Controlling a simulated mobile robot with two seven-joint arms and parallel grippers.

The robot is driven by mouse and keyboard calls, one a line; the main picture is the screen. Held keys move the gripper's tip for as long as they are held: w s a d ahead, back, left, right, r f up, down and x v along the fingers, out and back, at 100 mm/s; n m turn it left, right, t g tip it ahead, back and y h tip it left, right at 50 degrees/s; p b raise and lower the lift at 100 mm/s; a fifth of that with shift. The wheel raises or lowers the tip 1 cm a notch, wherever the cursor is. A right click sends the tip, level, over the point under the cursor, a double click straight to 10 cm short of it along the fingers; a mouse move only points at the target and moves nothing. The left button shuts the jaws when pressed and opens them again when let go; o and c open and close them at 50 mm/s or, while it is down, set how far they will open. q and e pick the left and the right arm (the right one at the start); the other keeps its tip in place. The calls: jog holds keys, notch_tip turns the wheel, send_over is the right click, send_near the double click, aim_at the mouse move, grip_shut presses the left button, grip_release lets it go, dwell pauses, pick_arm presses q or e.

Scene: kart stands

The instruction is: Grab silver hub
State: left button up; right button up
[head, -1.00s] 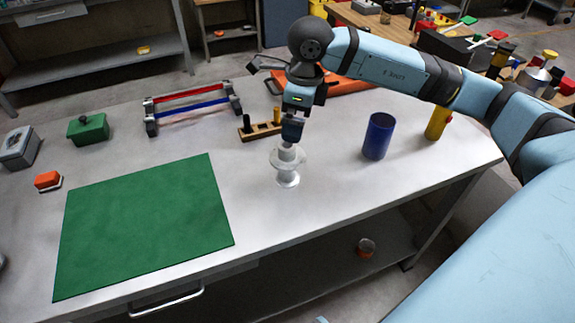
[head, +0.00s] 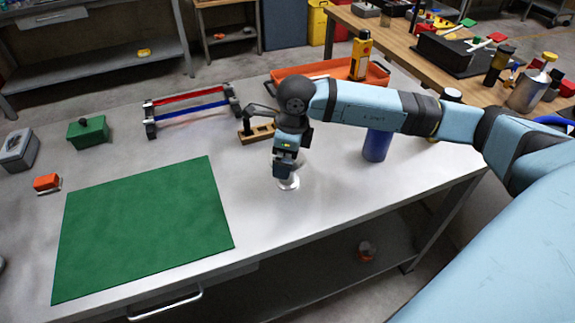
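The silver hub (head: 289,183) stands upright on the grey workbench. My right gripper (head: 286,172) has come down over it from above, and its fingers cover the hub's upper part. Only the hub's round base and a bit of its side show below the fingers. I cannot tell whether the fingers are closed on it or only around it. My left gripper is not in view.
A green mat (head: 145,230) lies to the left of the hub. A wooden block with pegs (head: 257,134) stands just behind my gripper. A blue cylinder (head: 376,146) stands to the right, partly behind my arm. An orange tray (head: 345,72) is at the back.

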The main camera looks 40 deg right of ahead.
jog(key=c, duration=0.9)
jog(key=shift+o, duration=0.2)
